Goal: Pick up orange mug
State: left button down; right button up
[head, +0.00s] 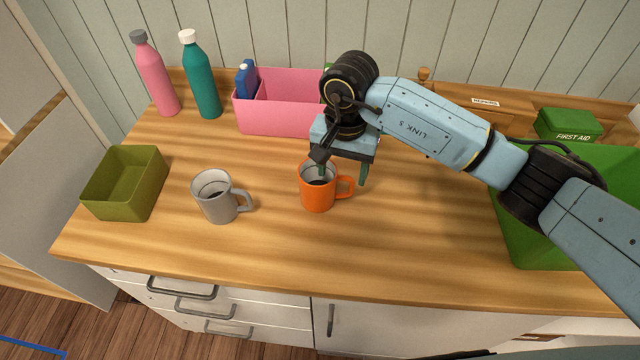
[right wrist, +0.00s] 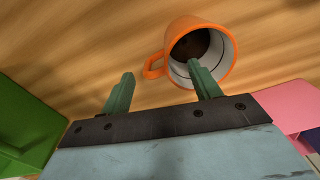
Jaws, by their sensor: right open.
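The orange mug (head: 317,198) stands upright on the wooden counter, with its handle to the right in the head view. In the right wrist view, the orange mug (right wrist: 172,42) shows its pale inside and dark bottom, with its handle to the left. My right gripper (head: 342,180) is above the mug, open, pointing down. One finger reaches over or into the mug's opening and the other is beyond the handle, so the rim and handle lie between the fingers (right wrist: 160,85). I cannot tell whether either finger touches the mug. My left gripper is not in view.
A grey mug (head: 218,197) and an olive bin (head: 128,208) stand to the left. A pink bin (head: 275,118), pink bottle (head: 155,80) and teal bottle (head: 203,82) are at the back. A green tray (head: 520,225) is right. The counter's front is clear.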

jog(key=shift+w+d+f+p, duration=0.1)
jog(key=shift+d+f+p, duration=0.15)
jog(key=shift+f, duration=1.25)
jog(key=shift+w+d+f+p, duration=0.1)
jog(key=shift+d+f+p, duration=0.1)
jog(key=shift+f, duration=1.25)
jog(key=c, duration=1.3)
